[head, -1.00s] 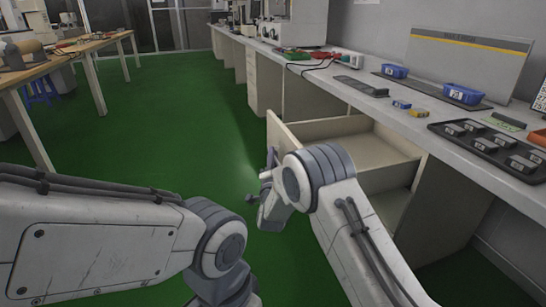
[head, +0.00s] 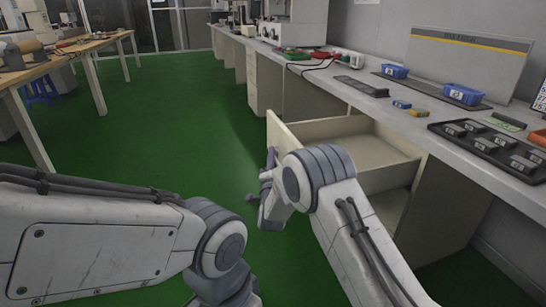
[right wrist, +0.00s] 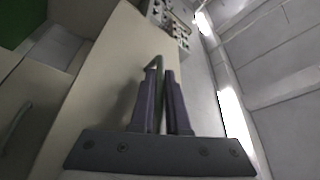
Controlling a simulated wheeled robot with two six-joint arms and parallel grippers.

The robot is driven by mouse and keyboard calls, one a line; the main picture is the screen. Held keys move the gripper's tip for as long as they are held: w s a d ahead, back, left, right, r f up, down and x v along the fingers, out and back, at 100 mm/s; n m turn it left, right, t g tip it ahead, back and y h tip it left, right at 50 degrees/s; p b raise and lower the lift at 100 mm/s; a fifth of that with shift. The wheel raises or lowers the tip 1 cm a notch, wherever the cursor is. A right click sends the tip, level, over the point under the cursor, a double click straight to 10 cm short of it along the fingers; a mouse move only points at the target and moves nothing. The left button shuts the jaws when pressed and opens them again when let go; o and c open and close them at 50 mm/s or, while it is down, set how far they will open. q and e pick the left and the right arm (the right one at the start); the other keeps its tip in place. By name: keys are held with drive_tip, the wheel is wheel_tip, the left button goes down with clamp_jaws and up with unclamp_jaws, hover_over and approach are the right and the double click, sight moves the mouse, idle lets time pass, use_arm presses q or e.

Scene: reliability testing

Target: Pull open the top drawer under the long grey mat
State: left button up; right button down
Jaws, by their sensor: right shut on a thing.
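The top drawer (head: 340,142) under the worktop stands pulled out, its inside showing as empty from here. Its front panel (head: 287,142) faces left, toward the green floor. My right gripper (head: 270,165) is at the outer side of that panel, partly hidden behind my own wrist. In the right wrist view, my right gripper (right wrist: 164,85) has its fingers shut on the drawer handle (right wrist: 157,66), a thin bar in front of the pale panel. A long, thin grey mat (head: 428,87) lies on the worktop under blue bins. My left arm shows at the lower left; its gripper is out of the picture.
The worktop (head: 470,170) runs along the right side, with a black tray (head: 437,127) of several grey parts and two blue bins (head: 465,94). An open compartment (head: 392,207) lies below the drawer. A wooden table (head: 75,50) stands at left. Green floor between is clear.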

drive_tip(key=s+a, duration=0.2)
drive_tip(key=a, duration=0.5)
drive_tip(key=shift+s+b, duration=0.15)
drive_tip(key=shift+b, duration=0.25)
drive_tip(key=c, duration=0.9)
unclamp_jaws()
drive_tip(key=shift+d, duration=0.1)
drive_tip(key=p+v, duration=0.3)
drive_tip(key=v, duration=0.7)
drive_tip(key=shift+s+f, duration=0.1)
drive_tip(key=shift+s, duration=0.1)
